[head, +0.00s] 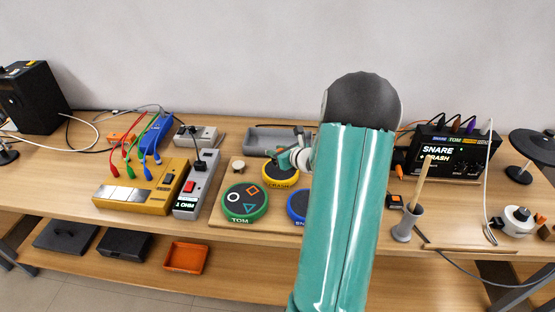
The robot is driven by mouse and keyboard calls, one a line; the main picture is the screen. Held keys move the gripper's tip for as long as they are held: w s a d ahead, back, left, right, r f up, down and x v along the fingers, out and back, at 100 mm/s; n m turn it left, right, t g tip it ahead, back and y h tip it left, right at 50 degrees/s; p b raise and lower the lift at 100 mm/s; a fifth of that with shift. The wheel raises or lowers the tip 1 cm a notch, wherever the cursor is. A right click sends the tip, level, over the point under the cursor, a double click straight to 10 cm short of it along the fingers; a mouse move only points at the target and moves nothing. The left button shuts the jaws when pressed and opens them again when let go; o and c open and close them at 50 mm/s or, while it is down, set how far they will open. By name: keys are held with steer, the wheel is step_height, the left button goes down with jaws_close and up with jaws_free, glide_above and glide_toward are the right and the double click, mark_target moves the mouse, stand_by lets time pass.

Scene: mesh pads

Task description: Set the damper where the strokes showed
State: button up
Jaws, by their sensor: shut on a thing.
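A drum module (452,155) at the back right has a lit screen reading "SNARE + CRASH". Round pads lie on a board: a green one marked TOM (243,203), a yellow one marked CRASH (281,177), and a blue one (298,206) partly behind my arm. A small pale knob-like piece (238,165) stands left of the yellow pad; I cannot tell whether it is the damper. My gripper (279,155) shows in part just above the yellow pad's far edge. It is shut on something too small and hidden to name. My arm hides the board's right side.
A grey tray (266,139) lies behind the pads. A stick stands in a grey cup (405,225) on the right. An orange tray (186,258) sits on the lower shelf.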

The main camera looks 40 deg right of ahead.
steer(key=shift+w+d+f, duration=0.2)
steer(key=shift+w+f, duration=0.05)
steer(key=shift+f, duration=1.75)
steer(key=shift+f, duration=0.15)
steer(key=o, duration=1)
steer(key=shift+r, duration=0.2)
steer(key=v, duration=1.1)
steer(key=shift+s+r, duration=0.15)
steer(key=shift+s, duration=0.25)
